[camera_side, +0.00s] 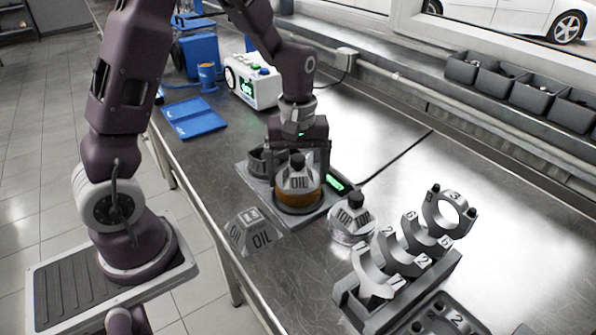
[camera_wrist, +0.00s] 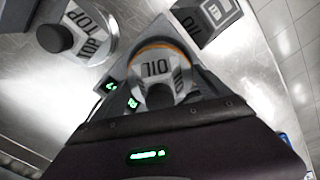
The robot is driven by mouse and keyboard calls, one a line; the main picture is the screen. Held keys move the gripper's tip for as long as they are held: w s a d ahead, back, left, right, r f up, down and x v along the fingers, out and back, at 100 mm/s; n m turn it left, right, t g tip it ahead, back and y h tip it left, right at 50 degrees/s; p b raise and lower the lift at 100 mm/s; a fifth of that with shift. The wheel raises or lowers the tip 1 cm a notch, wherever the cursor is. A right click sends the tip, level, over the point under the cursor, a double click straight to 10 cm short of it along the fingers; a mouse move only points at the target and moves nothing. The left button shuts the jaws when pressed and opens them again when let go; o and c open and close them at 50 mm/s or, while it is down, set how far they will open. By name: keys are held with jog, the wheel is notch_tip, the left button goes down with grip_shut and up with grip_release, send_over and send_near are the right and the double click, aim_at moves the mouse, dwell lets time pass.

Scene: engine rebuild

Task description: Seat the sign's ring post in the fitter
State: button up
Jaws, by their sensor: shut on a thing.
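The sign (camera_side: 252,234) is a grey block marked OIL with a small emblem, standing at the front left; it also shows in the wrist view (camera_wrist: 205,18). The OIL ring post (camera_side: 299,182) is a grey faceted piece with a dark knob and an amber-brown band low down. My gripper (camera_side: 300,158) is shut on its top from above. The post is upright over the front of the grey fitter base (camera_side: 322,212). Whether it rests fully down I cannot tell. The wrist view shows the OIL post (camera_wrist: 156,70), with its knob partly over its lettering.
A TOP post (camera_side: 350,222) with a dark knob stands right of the fitter. A rack of numbered bearing caps (camera_side: 405,262) is at the front right. A dark cup (camera_side: 261,162) stands behind the held post. A blue folder (camera_side: 193,118) and white device (camera_side: 255,85) lie further back.

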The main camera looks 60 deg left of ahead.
aim_at(298, 157)
jog(key=shift+f, duration=0.4)
dwell(0.5)
jog(key=o, duration=1.6)
jog(key=shift+r, duration=3.15)
